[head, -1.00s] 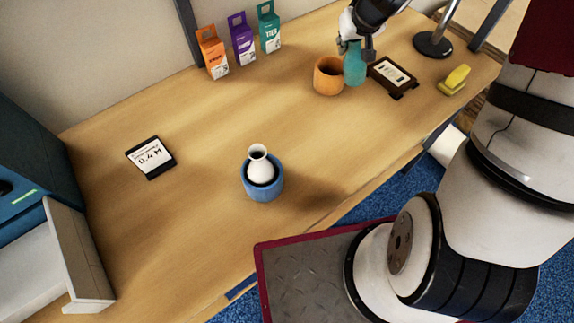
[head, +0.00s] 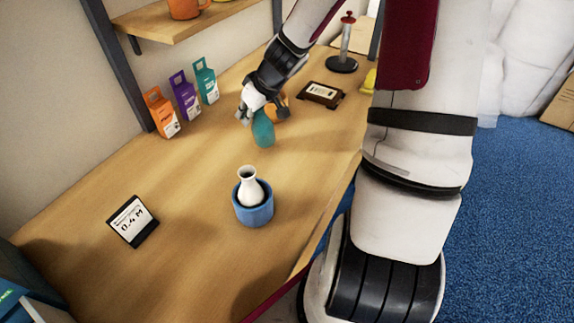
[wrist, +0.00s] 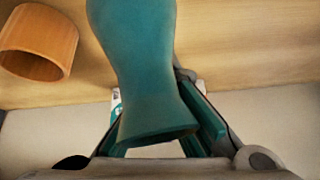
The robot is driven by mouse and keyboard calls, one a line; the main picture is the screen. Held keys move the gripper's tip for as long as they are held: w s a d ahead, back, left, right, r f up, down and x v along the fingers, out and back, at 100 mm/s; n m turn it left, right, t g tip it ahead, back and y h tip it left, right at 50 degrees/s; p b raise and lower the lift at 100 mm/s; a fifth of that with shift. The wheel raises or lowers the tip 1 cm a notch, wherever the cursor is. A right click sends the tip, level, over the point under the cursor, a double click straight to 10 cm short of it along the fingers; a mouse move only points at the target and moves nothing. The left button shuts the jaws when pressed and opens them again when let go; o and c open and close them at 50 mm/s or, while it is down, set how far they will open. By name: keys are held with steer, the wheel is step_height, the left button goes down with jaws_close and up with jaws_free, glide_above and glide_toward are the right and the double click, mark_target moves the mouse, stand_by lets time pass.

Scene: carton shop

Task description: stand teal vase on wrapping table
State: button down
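The teal vase (head: 263,129) is upright in my gripper (head: 251,110), over the middle of the wooden wrapping table (head: 190,190). In the wrist view the vase (wrist: 140,60) fills the centre. Its flared rim is nearest the camera, and my gripper's fingers (wrist: 158,118) close on it from both sides. I cannot tell whether its base touches the table. The orange pot (head: 283,108) is just behind the vase in the head view, partly hidden by my gripper, and it shows apart from the vase in the wrist view (wrist: 38,45).
A white vase (head: 250,190) stands in a blue pot (head: 254,212) nearer the front. Orange, purple and teal boxes (head: 185,95) line the back edge. A black-framed sign (head: 132,221) lies at left. A brown framed label (head: 321,94) and a post (head: 344,50) are at right. Table left of the vase is clear.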

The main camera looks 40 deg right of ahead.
steer(key=s+d+r+n+g+y+b, duration=0.15)
steer(key=s+d+n, duration=0.25)
steer(key=s+d, duration=0.45)
steer(key=s+d+r+n+g+y+b, duration=0.1)
steer(key=s+d+n+g+y+b, duration=0.3)
steer(key=s, duration=0.7)
steer(key=w+a+f+h+p, duration=0.1)
steer(key=w+a+f+p, duration=0.1)
steer(key=w+a+f, duration=0.3)
steer(key=shift+w+a+t+p, duration=0.45)
steer(key=shift+w+a, duration=1.5)
steer(key=shift+a, duration=1.4)
steer(key=shift+f, duration=0.1)
steer(key=c, duration=1.8)
jaws_free()
